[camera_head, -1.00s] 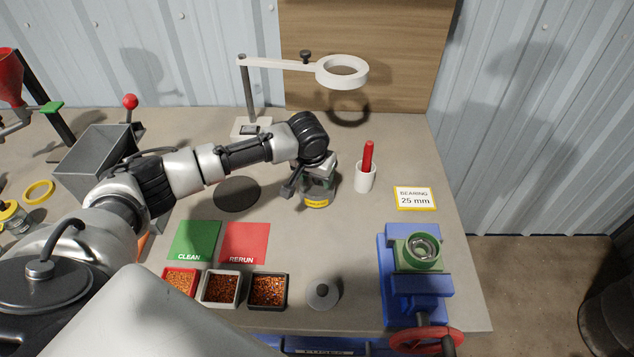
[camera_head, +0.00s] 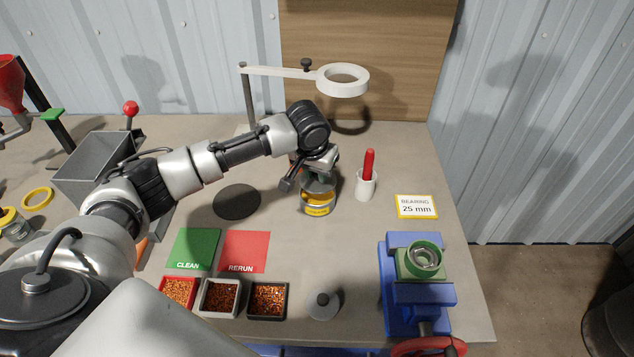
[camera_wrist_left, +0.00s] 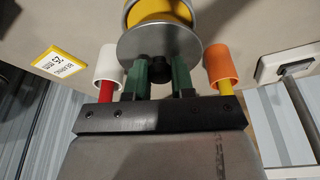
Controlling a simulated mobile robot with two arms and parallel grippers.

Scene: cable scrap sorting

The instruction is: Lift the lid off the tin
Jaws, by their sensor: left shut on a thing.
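The round tin (camera_head: 318,209) stands on the bench with a yellow label on its front and yellow showing at its open top. The silver lid (camera_head: 319,187) is raised a little above it, and yellow shows between the two. In the left wrist view the lid (camera_wrist_left: 160,42) is a flat silver disc with a dark knob (camera_wrist_left: 159,68), and yellow of the tin (camera_wrist_left: 158,12) shows beyond it. My left gripper (camera_wrist_left: 160,72) is shut on the knob, its green fingers on both sides. My right gripper is in neither view.
A white cup (camera_head: 366,187) with a red-handled tool stands just right of the tin. A ring lamp (camera_head: 343,80) overhangs behind. A dark round pad (camera_head: 237,202) lies left, empty. A blue vise (camera_head: 420,285), a bearing card (camera_head: 416,207) and filled trays (camera_head: 222,297) are nearer the front.

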